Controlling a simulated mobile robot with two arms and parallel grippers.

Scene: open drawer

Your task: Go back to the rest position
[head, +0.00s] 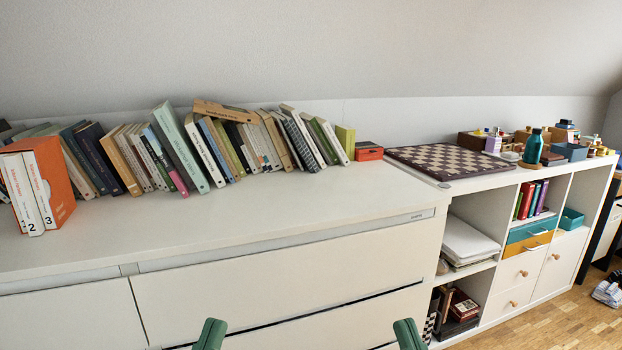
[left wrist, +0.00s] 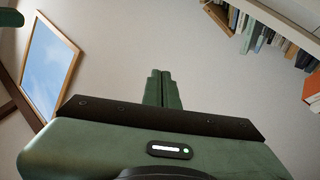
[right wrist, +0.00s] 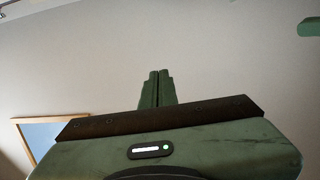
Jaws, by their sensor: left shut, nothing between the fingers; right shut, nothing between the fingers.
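My left gripper (head: 210,333) shows as a green tip at the bottom edge of the head view, in front of the white dresser (head: 200,228). In the left wrist view its fingers (left wrist: 163,88) are together with nothing between them. My right gripper (head: 408,333) shows as a green tip further right at the same edge. In the right wrist view its fingers (right wrist: 157,88) are also together and empty. Both grippers point upward and appear apart from the furniture. The wide drawer front (head: 290,283) has a dark gap along its lower edge.
A row of books (head: 190,150) leans along the back of the dresser top, whose front part is clear. An orange book box (head: 62,185) stands at the left. A chessboard (head: 450,162) and a teal bottle (head: 533,147) sit on the white shelf unit (head: 490,300) at right.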

